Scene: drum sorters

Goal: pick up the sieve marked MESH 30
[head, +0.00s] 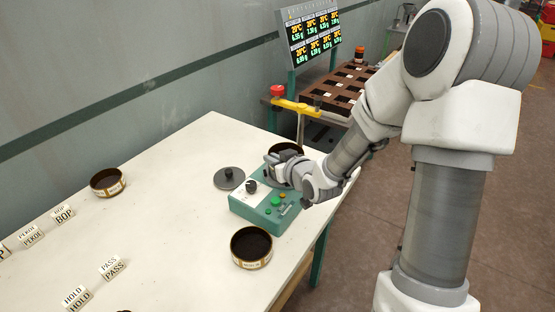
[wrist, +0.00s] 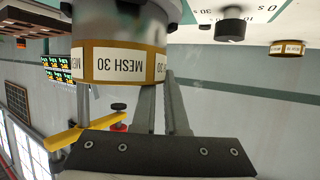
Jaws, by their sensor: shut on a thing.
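The sieve marked MESH 30 (wrist: 118,63) fills the upper left of the wrist view, a brass-coloured ring with a white label that reads upside down there. My gripper (wrist: 165,95) is shut on its side wall. In the head view the same sieve (head: 284,148) shows only as a dark round rim behind my gripper (head: 281,163), at the back of the green shaker machine (head: 266,212). My gripper hides most of it. I cannot tell whether the sieve rests on the machine or is just above it.
A yellow clamp arm (head: 297,106) with a red knob (head: 278,91) stands close behind the sieve. A grey lid (head: 229,178) lies left of the machine. Other sieves (head: 251,248) (head: 107,182) and label cards (head: 112,268) are on the white table (head: 175,225). A brown rack (head: 345,88) stands behind.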

